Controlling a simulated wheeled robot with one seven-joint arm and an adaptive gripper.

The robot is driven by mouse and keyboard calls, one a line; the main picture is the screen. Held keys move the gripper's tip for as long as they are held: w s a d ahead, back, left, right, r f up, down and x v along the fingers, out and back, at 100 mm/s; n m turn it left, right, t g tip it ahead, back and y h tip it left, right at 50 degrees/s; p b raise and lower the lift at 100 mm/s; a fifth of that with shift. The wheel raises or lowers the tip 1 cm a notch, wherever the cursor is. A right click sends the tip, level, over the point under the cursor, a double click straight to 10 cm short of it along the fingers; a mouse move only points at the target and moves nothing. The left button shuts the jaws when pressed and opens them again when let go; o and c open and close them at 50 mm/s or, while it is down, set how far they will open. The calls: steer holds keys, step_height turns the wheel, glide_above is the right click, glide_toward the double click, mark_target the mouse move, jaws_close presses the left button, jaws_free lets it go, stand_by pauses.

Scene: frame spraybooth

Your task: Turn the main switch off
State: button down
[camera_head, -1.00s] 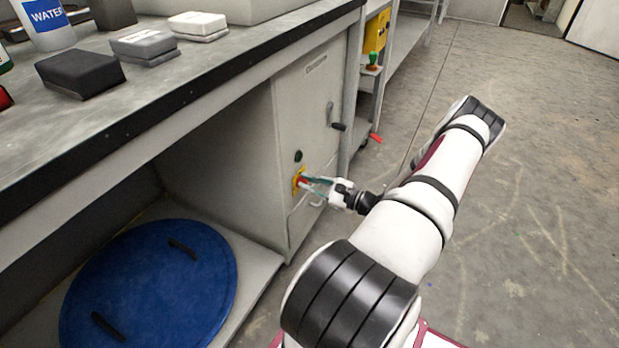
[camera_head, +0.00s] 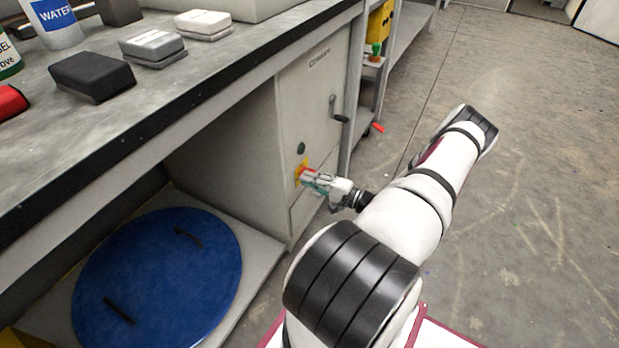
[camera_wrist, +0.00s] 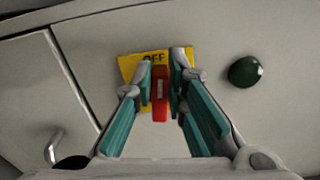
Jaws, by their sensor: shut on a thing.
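The main switch is a red handle (camera_wrist: 161,94) on a yellow plate (camera_wrist: 128,68) marked OFF, set on the grey cabinet front. In the head view the red handle (camera_head: 307,172) and yellow plate (camera_head: 300,168) are small and partly hidden by my gripper (camera_head: 313,178). In the wrist view my gripper (camera_wrist: 165,75) has one finger on each side of the red handle and is shut on it. The handle's long side points along the fingers in that view. The lower part of the plate is hidden behind the fingers.
A dark green round button (camera_wrist: 245,72) sits beside the switch. The cabinet door (camera_head: 318,110) has a dark crank handle (camera_head: 338,112). A blue round lid (camera_head: 160,265) lies on the low shelf. The workbench (camera_head: 150,110) overhangs at left. Open floor (camera_head: 520,200) lies at right.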

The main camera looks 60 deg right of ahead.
steer(key=shift+f+n, duration=0.25)
steer(key=shift+n, duration=0.55)
steer(key=c, duration=1.6)
jaws_free()
steer(key=shift+s, duration=0.1)
steer(key=s, duration=1.1)
steer(key=shift+s+d, duration=0.4)
steer(key=shift+d, duration=0.05)
